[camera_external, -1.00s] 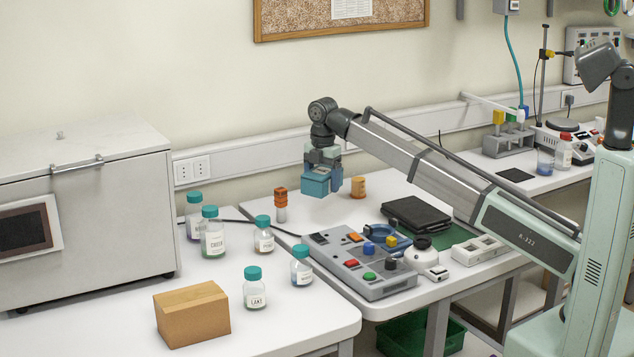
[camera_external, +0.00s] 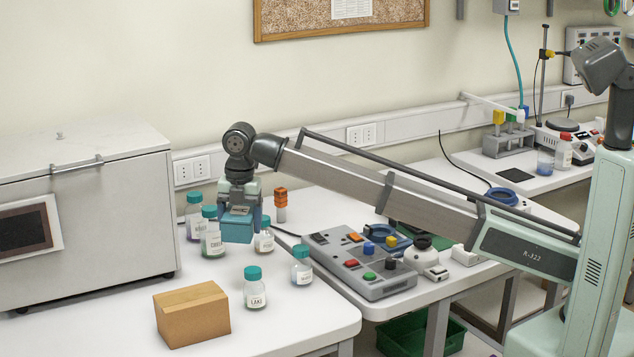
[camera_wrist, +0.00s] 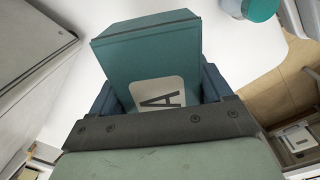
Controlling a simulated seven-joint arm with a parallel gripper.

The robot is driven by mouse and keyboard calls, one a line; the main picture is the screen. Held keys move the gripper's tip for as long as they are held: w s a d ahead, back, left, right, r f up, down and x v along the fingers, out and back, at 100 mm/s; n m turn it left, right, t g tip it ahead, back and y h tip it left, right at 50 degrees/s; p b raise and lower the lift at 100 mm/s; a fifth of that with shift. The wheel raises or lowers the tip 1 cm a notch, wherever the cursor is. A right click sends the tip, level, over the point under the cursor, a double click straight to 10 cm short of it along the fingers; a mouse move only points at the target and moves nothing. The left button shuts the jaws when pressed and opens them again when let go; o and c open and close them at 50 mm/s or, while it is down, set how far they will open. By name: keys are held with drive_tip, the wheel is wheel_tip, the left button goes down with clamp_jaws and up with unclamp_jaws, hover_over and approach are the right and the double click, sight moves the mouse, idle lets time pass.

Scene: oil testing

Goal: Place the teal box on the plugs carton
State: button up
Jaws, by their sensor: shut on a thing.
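The teal box (camera_external: 238,230) is held in my gripper (camera_external: 240,215), in the air over the left table in front of several bottles. In the wrist view the teal box (camera_wrist: 150,58) fills the middle, with a white label bearing a letter A, between the fingers of my gripper (camera_wrist: 160,95). A plain brown carton (camera_external: 192,314), closed and with no readable print from here, sits near the front edge of the left table. It is the only carton I see, and the box is above and behind it, apart from it.
Several teal-capped bottles stand on the left table; one (camera_external: 254,288) is just right of the carton and others (camera_external: 212,236) are behind the box. A control panel (camera_external: 362,262) is to the right. A large grey chest (camera_external: 85,215) stands at the left.

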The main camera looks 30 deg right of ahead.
sight(189, 296)
drive_tip(key=s+a+r+n, duration=0.2)
drive_tip(key=s+a+r, duration=0.1)
drive_tip(key=s+a, duration=0.55)
drive_tip(key=s+a+r+n, duration=0.25)
drive_tip(key=s+a, duration=0.25)
drive_tip(key=a, duration=0.6)
drive_tip(key=shift+w+d+f+n, duration=0.1)
drive_tip(key=shift+f+n, duration=0.6)
drive_tip(key=shift+f, duration=1.85)
drive_tip(key=shift+w+d+f+n, duration=0.1)
drive_tip(key=shift+f+n, duration=0.55)
drive_tip(key=shift+f, duration=1.9)
drive_tip(key=shift+f, duration=0.1)
drive_tip(key=o, duration=1.1)
wheel_tip(189, 296, up, 12)
drive_tip(key=shift+r, duration=0.1)
